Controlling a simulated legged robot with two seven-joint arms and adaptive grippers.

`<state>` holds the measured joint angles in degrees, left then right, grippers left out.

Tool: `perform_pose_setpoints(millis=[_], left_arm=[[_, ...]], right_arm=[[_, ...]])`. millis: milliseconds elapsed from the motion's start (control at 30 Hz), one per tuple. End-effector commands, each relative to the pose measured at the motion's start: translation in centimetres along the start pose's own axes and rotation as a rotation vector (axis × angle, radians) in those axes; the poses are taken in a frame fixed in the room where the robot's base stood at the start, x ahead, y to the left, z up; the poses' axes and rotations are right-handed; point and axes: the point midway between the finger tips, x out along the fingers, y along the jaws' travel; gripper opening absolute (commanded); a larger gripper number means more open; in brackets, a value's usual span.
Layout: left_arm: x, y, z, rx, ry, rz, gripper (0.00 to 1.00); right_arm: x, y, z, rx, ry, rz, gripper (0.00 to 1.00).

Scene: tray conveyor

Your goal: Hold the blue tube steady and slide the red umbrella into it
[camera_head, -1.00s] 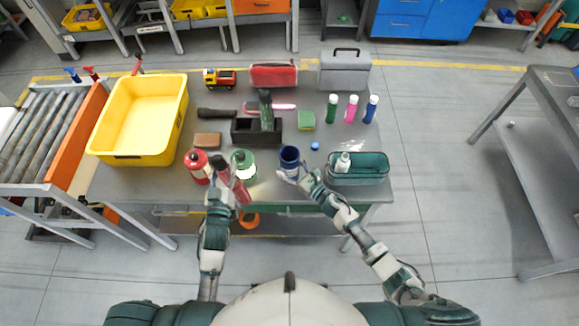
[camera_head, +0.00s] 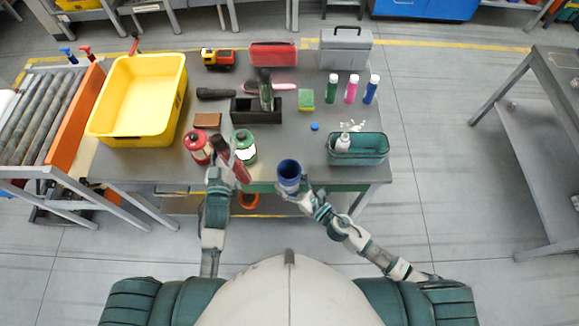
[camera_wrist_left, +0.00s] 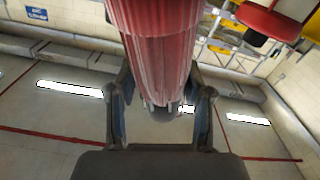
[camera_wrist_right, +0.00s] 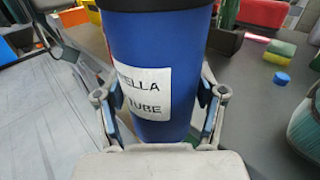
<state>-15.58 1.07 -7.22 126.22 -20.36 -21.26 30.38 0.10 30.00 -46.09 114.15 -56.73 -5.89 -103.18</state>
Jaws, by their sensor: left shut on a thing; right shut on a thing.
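The red umbrella (camera_head: 231,160) is folded and tilted in the head view, its top leaning up and left. My left gripper (camera_head: 218,176) is shut on it, and its red folded cloth fills the left wrist view (camera_wrist_left: 162,50). The blue tube (camera_head: 289,175) stands about upright at the table's front edge, its open top showing dark inside. My right gripper (camera_head: 300,193) is shut on the tube. In the right wrist view the tube (camera_wrist_right: 188,60) sits between the fingers, with a white label partly reading "TUBE". The umbrella is left of the tube and apart from it.
A red canister (camera_head: 198,148) and a green canister (camera_head: 244,147) stand close behind the umbrella. A green bin (camera_head: 372,157) holding a white bottle is right of the tube. A yellow tub (camera_head: 120,140) and a black box (camera_head: 243,117) are further back.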

Motion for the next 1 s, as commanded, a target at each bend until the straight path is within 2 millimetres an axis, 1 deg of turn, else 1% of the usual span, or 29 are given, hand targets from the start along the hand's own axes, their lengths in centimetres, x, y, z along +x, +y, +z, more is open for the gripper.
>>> perform_pose_setpoints(millis=[133, 467, 567, 733, 833, 900, 1000], left_arm=[[0.0, 0.0, 0.0, 0.0, 0.002, 0.001, 0.0], [0.0, 0.0, -0.1, 0.0, 0.002, 0.001, 0.0], [0.0, 0.0, 0.0, 0.0, 0.002, 0.001, 0.0], [0.1, 0.0, 0.0, 0.0, 0.002, 0.001, 0.0], [0.0, 0.0, 0.0, 0.0, 0.002, 0.001, 0.0], [0.0, 0.0, -0.1, 0.0, 0.002, 0.001, 0.0], [-0.1, 0.0, -0.1, 0.0, 0.003, 0.001, 0.0]], right_arm=[[-0.5, 0.5, 0.1, -0.001, 0.0, 0.001, 0.32], [-0.3, 0.3, 0.1, -0.003, -0.001, -0.001, 0.32], [1.0, -1.0, -0.3, -0.01, -0.003, -0.004, 0.32], [5.3, -5.3, -1.5, -0.021, -0.001, -0.01, 0.32], [7.8, -7.8, -1.8, -0.018, -0.002, -0.01, 0.32], [9.1, -9.1, -1.9, -0.012, -0.001, -0.008, 0.32], [10.3, -10.3, -1.9, -0.004, -0.001, -0.007, 0.32]])
